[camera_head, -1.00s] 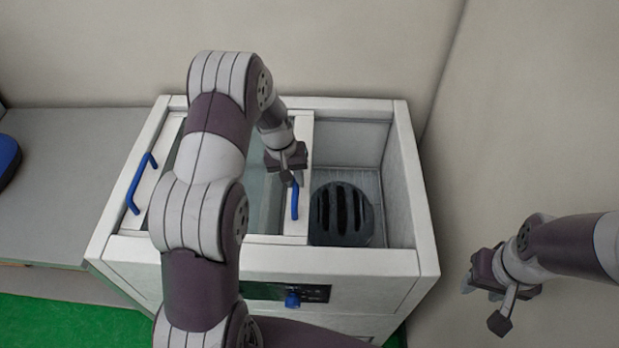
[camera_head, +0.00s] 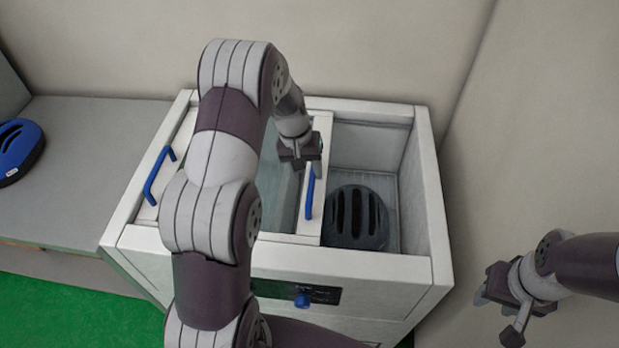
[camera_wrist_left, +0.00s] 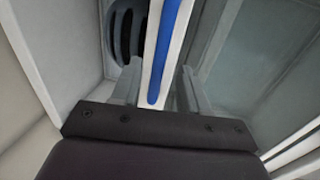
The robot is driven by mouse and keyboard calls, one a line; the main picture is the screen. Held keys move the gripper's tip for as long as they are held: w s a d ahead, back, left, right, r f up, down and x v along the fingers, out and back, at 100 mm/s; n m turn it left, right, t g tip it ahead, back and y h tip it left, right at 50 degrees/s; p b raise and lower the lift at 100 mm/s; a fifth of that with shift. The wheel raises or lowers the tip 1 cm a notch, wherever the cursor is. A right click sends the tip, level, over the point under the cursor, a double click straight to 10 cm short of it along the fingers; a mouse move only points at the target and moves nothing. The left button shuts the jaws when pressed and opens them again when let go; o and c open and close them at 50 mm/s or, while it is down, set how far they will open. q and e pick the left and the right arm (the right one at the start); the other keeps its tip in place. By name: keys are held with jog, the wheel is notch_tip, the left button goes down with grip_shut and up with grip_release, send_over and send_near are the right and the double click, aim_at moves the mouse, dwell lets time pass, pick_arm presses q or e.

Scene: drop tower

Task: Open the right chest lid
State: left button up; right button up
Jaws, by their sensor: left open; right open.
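The white chest (camera_head: 130,240) has glass-panelled lids with blue handles. The right lid's blue handle (camera_head: 310,192) stands near the middle of the chest, with open space to its right. My left gripper (camera_head: 299,160) is over that lid by the handle's far end, jaws open. In the left wrist view the blue handle (camera_wrist_left: 166,50) runs between the two spread fingers; whether they touch it cannot be told. The other blue handle (camera_head: 159,176) is at the chest's left side. My left arm hides much of the lids. My right gripper (camera_head: 500,300) is open, to the right of the chest.
A dark slotted, helmet-like object (camera_head: 357,218) sits in the chest's uncovered right part. A blue knob (camera_head: 302,300) is on the front panel. A grey bench (camera_head: 85,160) with a blue-and-black object (camera_head: 18,150) is at left. Walls stand close behind and right.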

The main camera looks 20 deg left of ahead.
pick_arm(q)
notch_tip(320, 180, up, 9)
jog(key=a, duration=0.1)
jog(key=shift+s+a+b, duration=0.35)
jog(key=shift+s+b, duration=0.05)
jog(key=shift+r, duration=0.1)
